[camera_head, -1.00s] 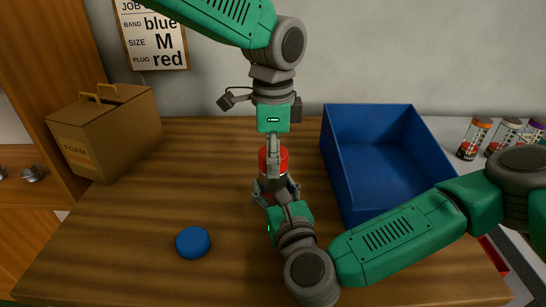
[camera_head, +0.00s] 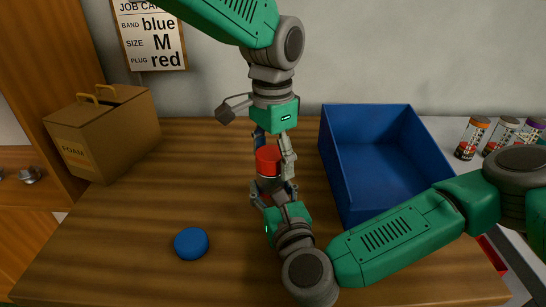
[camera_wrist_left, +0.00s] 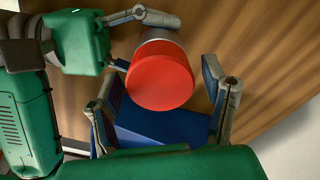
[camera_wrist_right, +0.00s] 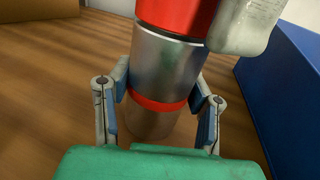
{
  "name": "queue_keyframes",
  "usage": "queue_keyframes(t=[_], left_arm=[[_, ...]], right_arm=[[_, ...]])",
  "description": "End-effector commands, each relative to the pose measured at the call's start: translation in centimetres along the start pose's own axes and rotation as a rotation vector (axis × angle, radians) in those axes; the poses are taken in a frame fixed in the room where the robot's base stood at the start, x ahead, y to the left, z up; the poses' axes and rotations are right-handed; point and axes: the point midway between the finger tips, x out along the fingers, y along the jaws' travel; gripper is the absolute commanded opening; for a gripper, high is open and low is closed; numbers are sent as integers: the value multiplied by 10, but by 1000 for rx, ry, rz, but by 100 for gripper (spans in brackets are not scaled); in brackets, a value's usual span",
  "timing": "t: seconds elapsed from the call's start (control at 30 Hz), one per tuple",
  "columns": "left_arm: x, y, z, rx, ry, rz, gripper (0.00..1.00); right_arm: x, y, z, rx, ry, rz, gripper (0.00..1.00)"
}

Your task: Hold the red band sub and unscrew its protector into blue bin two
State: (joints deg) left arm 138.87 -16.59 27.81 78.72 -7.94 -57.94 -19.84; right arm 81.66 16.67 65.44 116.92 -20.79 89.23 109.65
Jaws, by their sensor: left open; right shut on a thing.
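The sub (camera_wrist_right: 165,70) is a grey metal cylinder with a red band (camera_wrist_right: 158,104), seen upright in the right wrist view. A red protector (camera_head: 267,160) caps its top. My right gripper (camera_head: 271,193) is shut on the sub's body, with its fingers on either side near the band. My left gripper (camera_head: 273,150) is above, pointing down, open, with its fingers apart around the protector. In the left wrist view the protector's round red top (camera_wrist_left: 160,78) shows between and beyond the open fingers. The blue bin (camera_head: 380,165) stands to the right of the sub.
A blue round cap (camera_head: 191,243) lies on the wooden table at front left. A brown foam box (camera_head: 105,135) stands at the back left. Several capped jars (camera_head: 472,138) stand at the far right. A job card (camera_head: 150,35) hangs on the wall. The table's left middle is clear.

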Motion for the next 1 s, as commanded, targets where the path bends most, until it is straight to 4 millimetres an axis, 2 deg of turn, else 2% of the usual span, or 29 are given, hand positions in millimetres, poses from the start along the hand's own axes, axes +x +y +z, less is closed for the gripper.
queue_keyframes(t=[0.17, 0.4, 0.43, 0.53, 0.63, 0.73, 0.9, 1.0], left_arm=[[-12, -1, 0, 0, 2, -2, 67], [-42, 0, 0, 1, 0, -1, 67], [-44, 0, 0, 1, -1, -1, 64], [-45, 1, 0, 45, -5, 7, 64], [-46, 6, 1, 199, -15, 24, 64], [-51, 10, 1, 435, -19, 39, 64], [-67, 6, 1, 792, -8, 28, 64], [-75, 2, 1, 922, -3, 13, 64]], right_arm=[[1, -2, 0, 0, -1, -4, 0], [1, -2, 0, 0, -1, -5, 0], [1, -2, 0, 0, -1, -5, 0], [1, -2, 0, 0, -1, -5, 0], [1, -2, 0, 0, -1, -5, 0], [1, -2, 0, 0, -1, -5, 0], [1, -2, 0, 0, -1, -5, 0], [1, -2, 0, 0, -1, -5, 0]])
